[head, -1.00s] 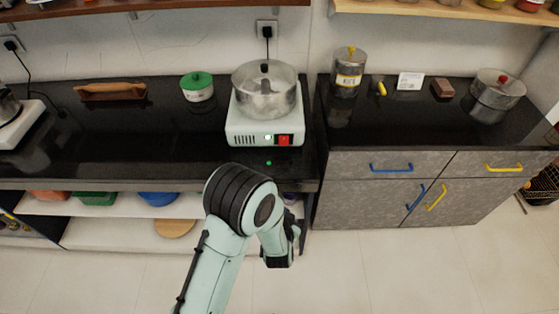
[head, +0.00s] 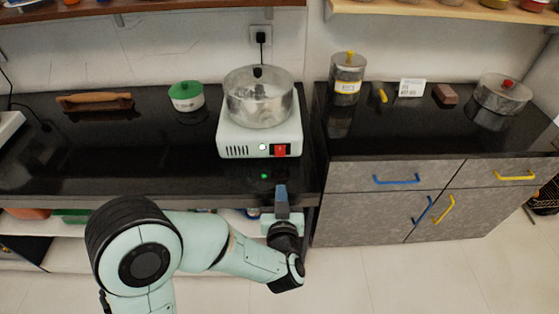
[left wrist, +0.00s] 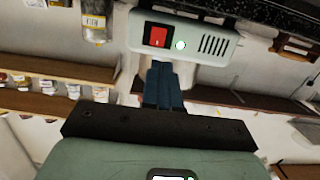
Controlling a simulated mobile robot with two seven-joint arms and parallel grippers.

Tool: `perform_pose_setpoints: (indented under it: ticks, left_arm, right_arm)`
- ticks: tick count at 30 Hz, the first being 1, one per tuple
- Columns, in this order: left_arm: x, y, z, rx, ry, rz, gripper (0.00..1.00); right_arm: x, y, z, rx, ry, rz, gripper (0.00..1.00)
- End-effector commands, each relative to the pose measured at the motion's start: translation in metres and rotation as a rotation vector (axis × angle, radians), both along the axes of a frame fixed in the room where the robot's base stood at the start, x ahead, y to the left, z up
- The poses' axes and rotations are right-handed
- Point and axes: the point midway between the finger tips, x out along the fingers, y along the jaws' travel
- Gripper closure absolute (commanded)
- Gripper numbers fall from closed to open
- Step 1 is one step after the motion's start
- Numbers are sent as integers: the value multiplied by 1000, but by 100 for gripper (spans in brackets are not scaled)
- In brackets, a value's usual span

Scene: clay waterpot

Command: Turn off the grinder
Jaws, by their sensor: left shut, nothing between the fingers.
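The grinder (head: 259,133) is a white box with a round metal bowl (head: 258,97) on top, standing on the black counter. Its front has a red switch (head: 281,150), a lit green-white light (head: 262,147) and vent slots. In the left wrist view the grinder front (left wrist: 185,37) appears upside down, with the red switch (left wrist: 157,36) straight beyond the fingers. My left gripper (head: 281,190) is shut and empty, just below and in front of the switch, apart from it. Its closed fingers (left wrist: 161,80) also show in the left wrist view. My right gripper is not in view.
A green-lidded pot (head: 186,96) and a wooden rolling pin (head: 95,101) lie left on the counter (head: 130,155). To the right, a separate cabinet (head: 385,200) carries a canister (head: 346,78) and a lidded pot (head: 500,95). The counter's front edge lies close to my arm.

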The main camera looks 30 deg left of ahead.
Motion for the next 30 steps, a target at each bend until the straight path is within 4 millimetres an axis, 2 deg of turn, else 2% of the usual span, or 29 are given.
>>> perform_pose_setpoints:
  ticks: [5,18,24,30]
  left_arm:
    - [18,13,-4,2,-1,5,100]
    - [94,58,-20,3,0,3,100]
    - [112,69,-22,2,1,1,100]
    - [116,72,-22,2,0,0,100]
  right_arm:
    - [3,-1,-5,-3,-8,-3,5]
    - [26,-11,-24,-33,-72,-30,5]
    - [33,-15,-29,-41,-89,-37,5]
    - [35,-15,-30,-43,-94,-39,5]
